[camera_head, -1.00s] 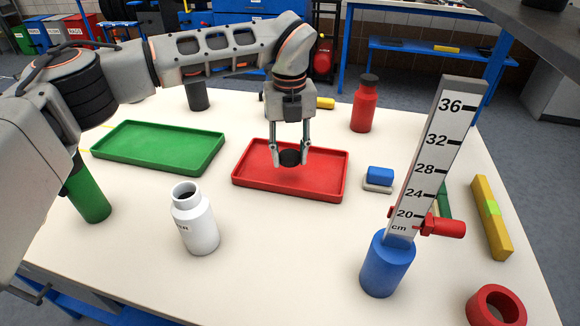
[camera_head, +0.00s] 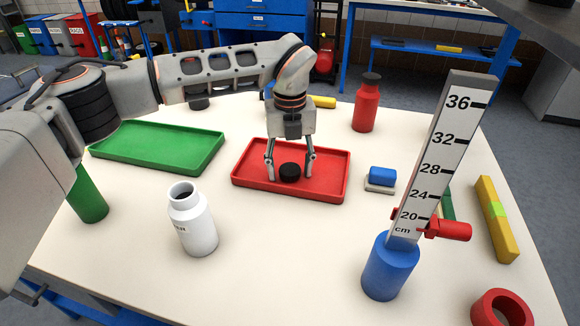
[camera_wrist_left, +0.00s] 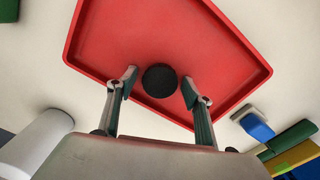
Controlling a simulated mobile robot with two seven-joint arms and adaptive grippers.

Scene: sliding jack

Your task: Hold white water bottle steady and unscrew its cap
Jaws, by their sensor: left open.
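The white water bottle (camera_head: 193,222) stands upright on the table at front left in the head view, its mouth open and bare. It also shows partly in the left wrist view (camera_wrist_left: 35,145). The black cap (camera_head: 290,171) lies in the red tray (camera_head: 247,186); the left wrist view shows the cap (camera_wrist_left: 160,80) between and just beyond the fingertips. My left gripper (camera_head: 290,175) is open over the red tray, a finger on either side of the cap with gaps. My right gripper is not in view.
A green tray (camera_head: 150,160) lies at left beside a green cylinder (camera_head: 88,200). A red bottle (camera_head: 366,108) stands at the back. A tall ruler (camera_head: 445,150) rises from a blue base (camera_head: 389,268) at right, with a red clamp and yellow bar (camera_head: 494,220) nearby.

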